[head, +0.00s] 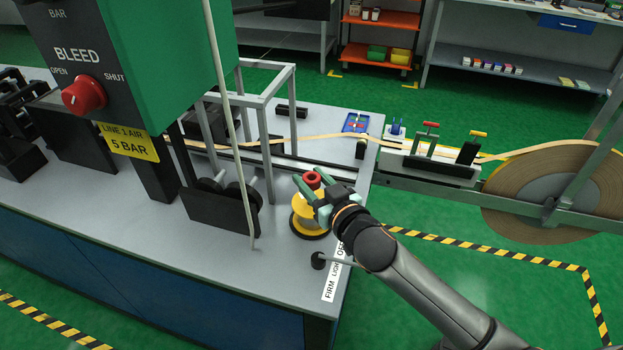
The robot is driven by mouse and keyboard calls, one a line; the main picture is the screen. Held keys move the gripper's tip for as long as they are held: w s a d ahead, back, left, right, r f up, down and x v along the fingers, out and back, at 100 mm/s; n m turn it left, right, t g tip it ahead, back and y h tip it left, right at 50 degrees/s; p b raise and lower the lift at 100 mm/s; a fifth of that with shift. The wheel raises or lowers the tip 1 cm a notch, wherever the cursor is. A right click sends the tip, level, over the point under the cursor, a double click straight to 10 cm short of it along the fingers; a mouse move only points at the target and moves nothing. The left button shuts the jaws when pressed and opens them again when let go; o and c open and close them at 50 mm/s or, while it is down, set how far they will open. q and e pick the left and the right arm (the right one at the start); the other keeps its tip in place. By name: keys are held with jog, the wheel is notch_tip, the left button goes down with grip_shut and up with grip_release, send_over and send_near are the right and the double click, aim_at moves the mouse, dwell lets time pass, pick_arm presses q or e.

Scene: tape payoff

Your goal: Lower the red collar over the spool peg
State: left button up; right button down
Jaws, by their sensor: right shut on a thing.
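My right gripper (311,187) reaches in from the lower right and is shut on the red collar (313,178). The collar is a small ring, held roughly level, with its dark hole showing from above. It sits over the yellow spool (303,222), which stands on a dark round base near the bench's right end. The fingers and wrist cover part of the spool. The spool peg is hidden, so I cannot tell whether the collar is around it or above it. My left gripper is not in view.
A thin pale hose (233,110) hangs left of the spool. A green cabinet with a red BLEED knob (83,95) stands at the left. A short black post (318,260) stands in front of the spool. A large tape reel (550,190) is at the right.

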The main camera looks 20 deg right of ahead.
jog(key=shift+f, duration=0.15)
jog(key=shift+f+b, duration=1.15)
jog(key=shift+f, duration=0.35)
jog(key=shift+s+a+f+b, duration=0.15)
jog(key=shift+f+b, duration=0.1)
jog(key=shift+f, duration=0.2)
jog(key=shift+s+d+f+b, duration=0.1)
jog(key=shift+s+f+b, duration=0.1)
jog(key=shift+f, duration=0.2)
jog(key=shift+c, duration=1.5)
grip_release()
jog(key=shift+s, duration=0.5)
jog(key=r+v, duration=0.2)
jog(key=v, duration=0.9)
jog(key=shift+d, duration=0.3)
